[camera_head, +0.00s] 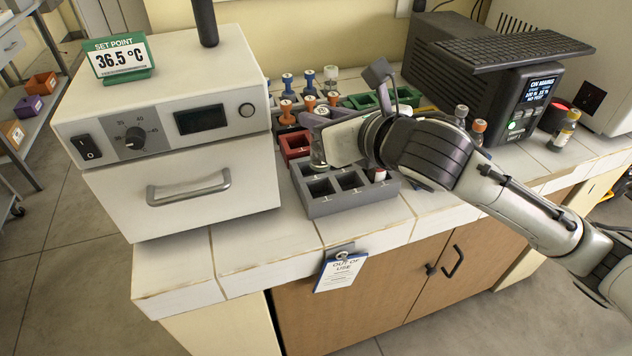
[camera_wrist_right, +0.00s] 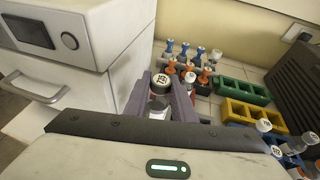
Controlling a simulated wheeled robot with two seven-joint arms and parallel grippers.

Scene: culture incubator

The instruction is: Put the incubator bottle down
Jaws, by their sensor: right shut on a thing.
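My right gripper (camera_head: 318,138) is shut on a small bottle (camera_wrist_right: 159,88) with a numbered white-topped cap, seen between the two purple-grey fingers in the right wrist view. In the head view the glass lower part of this bottle (camera_head: 317,158) shows under the fingers, above or just behind the grey rack (camera_head: 318,207). I cannot tell whether its base touches anything. The grey rack has open square compartments in front and a white-capped bottle (camera_head: 378,174) in its right part. My left gripper is not in view.
The white incubator (camera_head: 180,130) stands left with its door shut. A red rack (camera_head: 293,146) and several orange- and blue-topped bottles are behind the grey rack. A green rack (camera_head: 361,101) and a dark device (camera_head: 518,100) stand farther right. An out-of-use clipboard (camera_head: 340,272) hangs at the counter edge.

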